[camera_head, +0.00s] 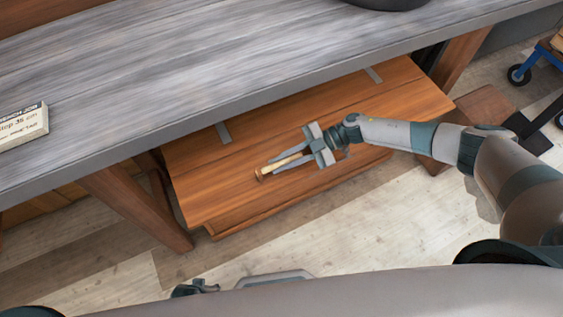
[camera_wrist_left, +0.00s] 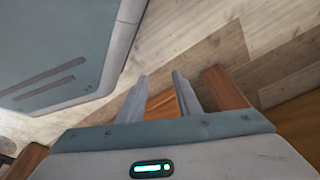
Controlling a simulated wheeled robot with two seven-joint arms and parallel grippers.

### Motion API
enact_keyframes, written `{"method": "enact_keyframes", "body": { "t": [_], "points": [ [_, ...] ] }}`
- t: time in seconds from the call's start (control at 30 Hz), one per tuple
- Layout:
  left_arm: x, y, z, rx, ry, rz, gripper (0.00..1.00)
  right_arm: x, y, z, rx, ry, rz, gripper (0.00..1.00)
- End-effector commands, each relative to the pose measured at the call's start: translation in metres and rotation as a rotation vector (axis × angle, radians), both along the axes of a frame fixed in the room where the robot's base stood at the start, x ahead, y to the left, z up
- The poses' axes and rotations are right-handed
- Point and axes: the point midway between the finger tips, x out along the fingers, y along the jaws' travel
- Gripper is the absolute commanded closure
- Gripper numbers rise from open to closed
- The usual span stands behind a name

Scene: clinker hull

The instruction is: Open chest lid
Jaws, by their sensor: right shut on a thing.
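The wooden chest (camera_head: 235,228) stands on the floor under the grey workbench. Its orange-brown plank lid (camera_head: 210,185) has two grey metal straps toward the back and overhangs the chest front. I cannot tell whether there is a gap under the lid. My right gripper (camera_head: 268,168) reaches in from the right over the lid and is shut on a light brass-coloured handle (camera_head: 262,173) near the lid's front. My left gripper (camera_wrist_left: 158,92) shows in the left wrist view with its fingers apart and nothing between them; brown wood lies beyond.
The workbench top (camera_head: 230,65) overhangs the back of the lid, with wooden legs (camera_head: 135,208) on both sides. A printed box (camera_head: 22,126) lies on the bench at left. A blue-framed cart (camera_head: 530,68) stands at far right. Plank floor is clear in front.

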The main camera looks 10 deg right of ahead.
Motion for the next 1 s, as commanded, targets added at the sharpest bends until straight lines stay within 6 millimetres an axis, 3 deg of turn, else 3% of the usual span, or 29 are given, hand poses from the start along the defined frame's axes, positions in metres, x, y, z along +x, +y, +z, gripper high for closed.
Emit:
{"method": "enact_keyframes", "body": {
  "t": [0.37, 0.5, 0.77, 1.0],
  "points": [
    [0.001, 0.000, 0.000, -0.001, -0.003, 0.000, 0.69, 0.006, 0.000, 0.004, 0.002, -0.008, -0.007, 1.00],
    [0.001, 0.000, 0.000, -0.001, -0.004, 0.000, 1.00, 0.006, 0.000, 0.004, 0.002, -0.008, -0.008, 1.00],
    [0.000, 0.000, -0.001, 0.006, 0.004, -0.009, 1.00, 0.006, 0.000, 0.004, 0.002, -0.008, -0.008, 1.00],
    [-0.010, 0.009, -0.010, 0.105, 0.071, -0.126, 1.00, 0.006, 0.000, 0.004, 0.001, -0.008, -0.010, 1.00]
  ]
}}
